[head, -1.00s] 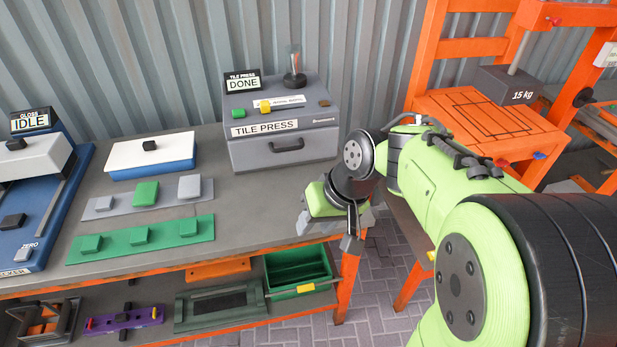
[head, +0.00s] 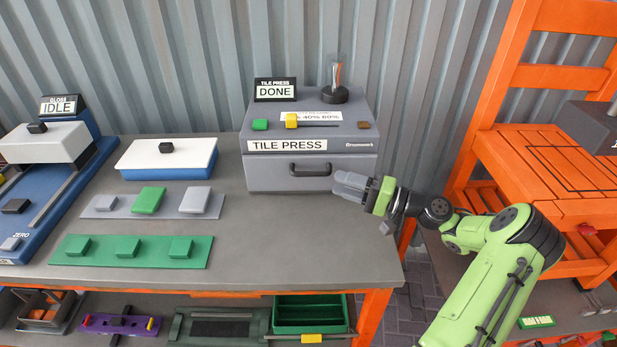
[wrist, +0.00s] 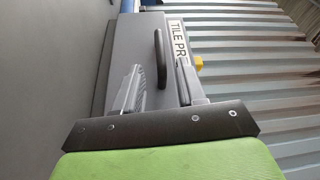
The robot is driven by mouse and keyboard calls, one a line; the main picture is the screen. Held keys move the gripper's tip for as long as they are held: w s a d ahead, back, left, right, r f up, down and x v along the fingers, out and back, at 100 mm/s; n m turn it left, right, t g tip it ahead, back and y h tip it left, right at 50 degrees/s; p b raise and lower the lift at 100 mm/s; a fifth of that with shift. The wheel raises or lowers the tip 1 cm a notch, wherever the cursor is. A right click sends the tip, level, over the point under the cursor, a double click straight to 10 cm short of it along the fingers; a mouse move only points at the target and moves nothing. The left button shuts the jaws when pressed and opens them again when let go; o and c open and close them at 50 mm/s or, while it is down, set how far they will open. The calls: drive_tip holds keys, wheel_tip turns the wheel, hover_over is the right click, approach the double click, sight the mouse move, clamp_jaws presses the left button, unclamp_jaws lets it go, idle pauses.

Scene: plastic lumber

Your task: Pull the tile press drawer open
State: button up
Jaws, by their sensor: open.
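The tile press (head: 260,171) is a grey box at the back right of the bench. Its display reads DONE. The drawer front carries a dark bar handle (head: 310,170) and looks closed. In the wrist view the handle (wrist: 160,60) stands upright in the picture, beyond and between my two fingers. My gripper (head: 350,186) is at the right front of the press, pointing left toward the handle. In the wrist view my gripper (wrist: 158,85) is open with nothing between its fingers. A gap to the handle seems to remain, though its exact depth is unclear.
A white-topped blue box (head: 140,170) stands left of the press. A grey tray (head: 172,213) and a green tray (head: 106,262) hold small blocks. The blue gloss checker (head: 60,215) is far left. Bare bench (head: 290,240) lies before the press; an orange rack (head: 520,155) stands right.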

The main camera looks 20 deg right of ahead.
sight(309, 174)
drive_tip(key=b+x, duration=0.1)
drive_tip(key=x, duration=0.8)
drive_tip(key=shift+a, duration=0.1)
drive_tip(key=shift+c, duration=0.4)
clamp_jaws()
